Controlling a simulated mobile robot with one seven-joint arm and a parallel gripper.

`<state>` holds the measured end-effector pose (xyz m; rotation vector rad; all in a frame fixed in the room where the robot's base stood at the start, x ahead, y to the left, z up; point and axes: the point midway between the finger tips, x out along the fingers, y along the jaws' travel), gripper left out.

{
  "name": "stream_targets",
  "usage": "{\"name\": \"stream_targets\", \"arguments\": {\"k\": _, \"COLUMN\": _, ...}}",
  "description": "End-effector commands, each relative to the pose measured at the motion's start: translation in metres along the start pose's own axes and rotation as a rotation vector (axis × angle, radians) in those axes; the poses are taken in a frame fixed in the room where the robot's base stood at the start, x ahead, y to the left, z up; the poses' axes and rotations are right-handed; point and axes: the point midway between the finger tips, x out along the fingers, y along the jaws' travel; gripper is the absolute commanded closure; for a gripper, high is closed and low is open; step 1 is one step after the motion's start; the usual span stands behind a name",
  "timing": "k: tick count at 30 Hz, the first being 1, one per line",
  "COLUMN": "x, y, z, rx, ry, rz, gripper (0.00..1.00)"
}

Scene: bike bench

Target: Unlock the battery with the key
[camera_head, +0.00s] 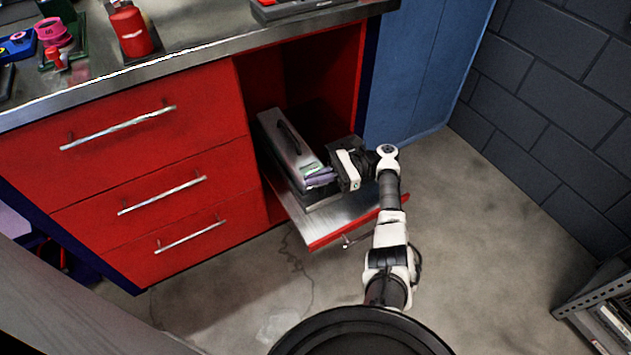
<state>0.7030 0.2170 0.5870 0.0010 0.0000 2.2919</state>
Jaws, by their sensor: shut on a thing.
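The battery (284,143) is a long grey case with a dark handle on top. It sits in the open lower compartment of the red cabinet, above a pulled-down metal-lined door. My gripper (318,178) is at the battery's near end, reaching in from the right. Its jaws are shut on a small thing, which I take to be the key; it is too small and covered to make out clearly. Pale purple and greenish parts show at the fingertips, against or just in front of the battery's end face. The lock and any contact with it are hidden.
The open door (335,219) with a red edge and handle lies below the gripper. Red drawers (150,190) are to the left. The workbench top (205,45) holds a red bottle (131,32) and tools. A shelf (600,310) stands at lower right; the floor between is clear.

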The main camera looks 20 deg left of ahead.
Motion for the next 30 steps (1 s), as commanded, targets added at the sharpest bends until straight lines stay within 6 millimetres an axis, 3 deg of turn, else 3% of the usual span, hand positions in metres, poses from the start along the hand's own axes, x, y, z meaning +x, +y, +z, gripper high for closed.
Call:
{"name": "stream_targets", "arguments": {"k": 2, "x": -0.0007, "y": 0.0006, "z": -0.0075, "rx": 0.001, "ry": 0.006, "rz": 0.038, "gripper": 1.0}}
{"name": "stream_targets", "arguments": {"k": 15, "x": 0.0007, "y": 0.0029, "z": -0.0056, "rx": 0.001, "ry": 0.005, "rz": 0.191, "gripper": 1.0}}
{"name": "stream_targets", "arguments": {"k": 30, "x": 0.0024, "y": 0.0041, "z": -0.0009, "rx": 0.001, "ry": 0.001, "rz": 0.238, "gripper": 1.0}}
